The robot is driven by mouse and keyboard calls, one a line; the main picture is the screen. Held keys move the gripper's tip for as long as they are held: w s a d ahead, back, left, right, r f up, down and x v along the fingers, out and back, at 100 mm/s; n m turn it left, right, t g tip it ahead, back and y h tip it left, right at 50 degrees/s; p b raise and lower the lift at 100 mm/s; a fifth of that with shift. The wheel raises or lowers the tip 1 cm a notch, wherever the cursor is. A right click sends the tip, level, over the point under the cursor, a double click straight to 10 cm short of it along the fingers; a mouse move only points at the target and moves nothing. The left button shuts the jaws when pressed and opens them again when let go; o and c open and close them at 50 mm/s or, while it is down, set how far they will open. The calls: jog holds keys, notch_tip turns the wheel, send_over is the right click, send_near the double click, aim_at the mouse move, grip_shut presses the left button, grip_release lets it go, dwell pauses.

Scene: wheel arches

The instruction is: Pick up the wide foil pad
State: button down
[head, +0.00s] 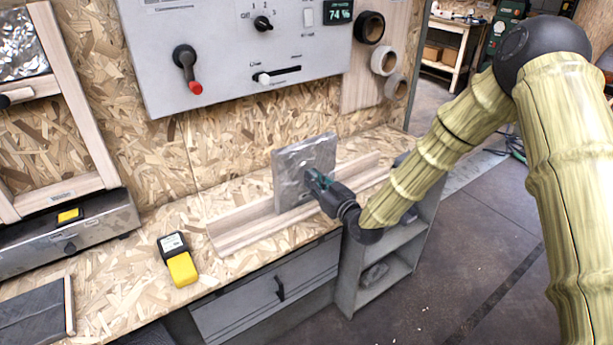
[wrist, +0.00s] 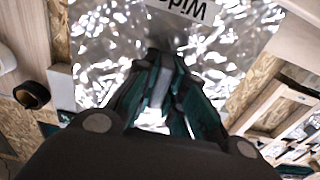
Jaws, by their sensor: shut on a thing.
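The wide foil pad (head: 294,163) is a silvery, roughly square pad standing nearly upright at the wooden rail on the bench in the head view. My gripper (head: 318,182) reaches it from the lower right and is shut on its near edge. In the wrist view the crinkled foil (wrist: 105,50) fills much of the upper picture, with a label reading "Wid" upside down at the top. The gripper fingers (wrist: 168,90) meet at the foil. The exact grip contact is partly hidden by the fingers.
A wooden rail (head: 245,226) runs along the bench (head: 150,225). A yellow and black device (head: 178,260) lies to its left. A grey control panel (head: 240,45) hangs above, with a red-tipped lever (head: 188,70). Tape rolls (head: 383,60) hang right of the panel.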

aim_at(308, 166)
jog(key=shift+r+b, duration=0.35)
jog(key=shift+r, duration=0.45)
notch_tip(308, 166, up, 2)
jog(key=shift+b, duration=0.3)
jog(key=s+a+r, duration=0.2)
jog(key=s, duration=0.5)
jog(key=s+a+r+b, duration=0.1)
jog(key=s+a+r, duration=0.1)
jog(key=s, duration=0.6)
jog(key=shift+s+a+r+b, duration=0.15)
jog(key=shift+a+r+b, duration=0.15)
jog(key=shift+a, duration=0.2)
